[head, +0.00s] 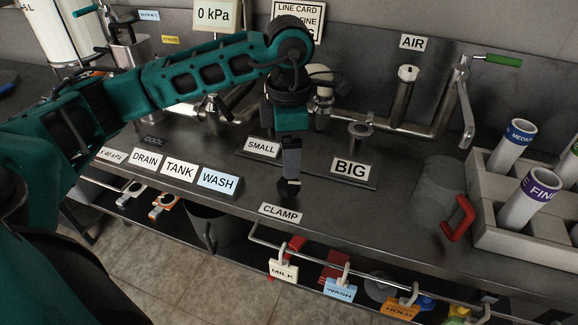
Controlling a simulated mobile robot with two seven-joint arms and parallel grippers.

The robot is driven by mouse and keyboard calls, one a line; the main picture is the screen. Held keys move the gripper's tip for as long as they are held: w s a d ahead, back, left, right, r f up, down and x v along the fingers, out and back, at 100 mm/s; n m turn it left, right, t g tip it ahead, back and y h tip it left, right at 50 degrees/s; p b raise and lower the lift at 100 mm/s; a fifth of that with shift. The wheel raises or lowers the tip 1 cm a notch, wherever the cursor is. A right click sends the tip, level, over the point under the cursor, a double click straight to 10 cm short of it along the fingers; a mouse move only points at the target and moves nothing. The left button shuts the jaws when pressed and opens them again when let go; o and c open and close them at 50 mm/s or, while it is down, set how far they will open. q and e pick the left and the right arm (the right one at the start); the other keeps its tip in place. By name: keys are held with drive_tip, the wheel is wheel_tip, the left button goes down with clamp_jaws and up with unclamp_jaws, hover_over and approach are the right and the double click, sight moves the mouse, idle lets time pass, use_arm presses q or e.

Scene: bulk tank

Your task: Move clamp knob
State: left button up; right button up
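The clamp knob (289,190) is a small black piece on the grey bench top, just behind the white CLAMP label (281,212) in the head view. My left arm reaches in from the left, and my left gripper (291,172) points straight down over the knob. Its fingertips overlap the top of the knob in the picture. The fingers are seen edge-on as one narrow grey column, so their gap is hidden. I cannot tell whether they touch or grip the knob. My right gripper is not in view.
The SMALL (262,147) and BIG (350,168) labels stand behind the knob. The DRAIN, TANK and WASH (219,181) labels are to the left. A grey jug with a red handle (458,218) and a rack (530,240) of tubes stand right. Tags hang from the front rail.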

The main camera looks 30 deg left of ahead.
use_arm(q)
drive_tip(key=shift+r, duration=2.8)
